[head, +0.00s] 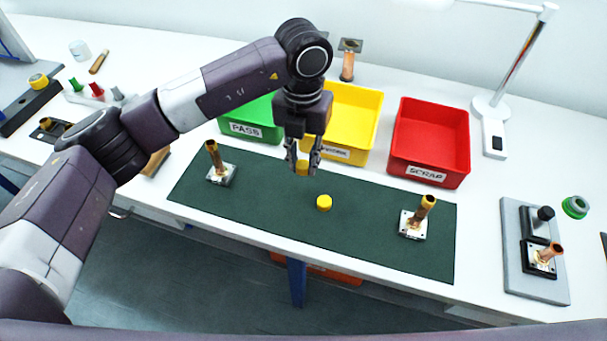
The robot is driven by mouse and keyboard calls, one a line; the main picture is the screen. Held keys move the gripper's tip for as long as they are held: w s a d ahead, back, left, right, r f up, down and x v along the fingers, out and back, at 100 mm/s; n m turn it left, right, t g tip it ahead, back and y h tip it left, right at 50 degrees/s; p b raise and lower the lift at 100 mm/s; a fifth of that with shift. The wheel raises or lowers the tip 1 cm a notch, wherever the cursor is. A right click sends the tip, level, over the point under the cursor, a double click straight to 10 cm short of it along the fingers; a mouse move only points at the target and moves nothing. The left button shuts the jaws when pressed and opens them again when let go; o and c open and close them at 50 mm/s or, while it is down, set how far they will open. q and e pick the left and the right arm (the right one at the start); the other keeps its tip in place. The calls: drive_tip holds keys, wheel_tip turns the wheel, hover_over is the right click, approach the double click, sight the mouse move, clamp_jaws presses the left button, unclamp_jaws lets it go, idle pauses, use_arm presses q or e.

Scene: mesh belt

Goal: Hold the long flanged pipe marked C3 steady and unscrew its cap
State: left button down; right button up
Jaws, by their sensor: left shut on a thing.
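My left gripper (303,164) hangs over the back part of the green mat, in front of the bins. It is shut on a yellow cap (302,168), partly hidden by the fingers. Another yellow cap (324,203) lies on the mat just in front. One copper flanged pipe (216,161) stands at the mat's left end, and another copper flanged pipe (421,217) stands tilted at its right end. Neither shows a cap. I cannot read a C3 marking on either. My right gripper is not in view.
Behind the green mat (270,222) stand a green PASS bin (250,128), a yellow bin (368,107) and a red SCRAP bin (428,168). Another pipe (347,68) stands behind. A grey fixture plate (537,287) with a copper piece is at right. The mat's middle is mostly clear.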

sight(303, 189)
use_arm(q)
wheel_tip(303, 189, down, 7)
drive_tip(key=shift+r+p, duration=0.1)
drive_tip(key=shift+p, duration=0.7)
drive_tip(key=shift+f, duration=0.3)
drive_tip(key=c, duration=1.7)
unclamp_jaws()
drive_tip(key=shift+r, duration=0.1)
